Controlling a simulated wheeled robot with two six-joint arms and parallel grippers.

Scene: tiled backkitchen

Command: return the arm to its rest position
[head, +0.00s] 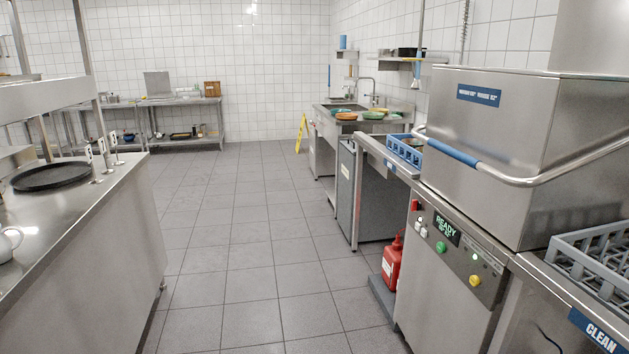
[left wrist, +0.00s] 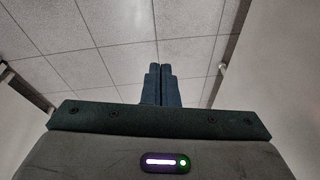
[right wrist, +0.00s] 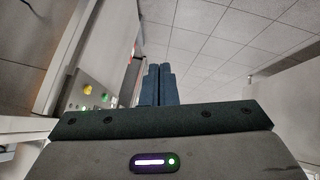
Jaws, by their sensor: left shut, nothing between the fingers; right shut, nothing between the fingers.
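My left gripper (left wrist: 160,84) is in the left wrist view, its two dark fingers together with nothing between them. My right gripper (right wrist: 156,84) is in the right wrist view, also shut and empty. The front of the steel dishwasher with its coloured buttons shows to its left in that view. Neither gripper nor arm shows in the head view.
A steel hood dishwasher (head: 468,165) with a long bar handle stands at the right, a grey rack (head: 596,262) beside it. A red canister (head: 392,262) stands low by it. A steel counter (head: 95,215) with a black round tray (head: 50,176) is at the left. A yellow floor sign (head: 301,133) stands far back. The tiled aisle (head: 240,230) is clear.

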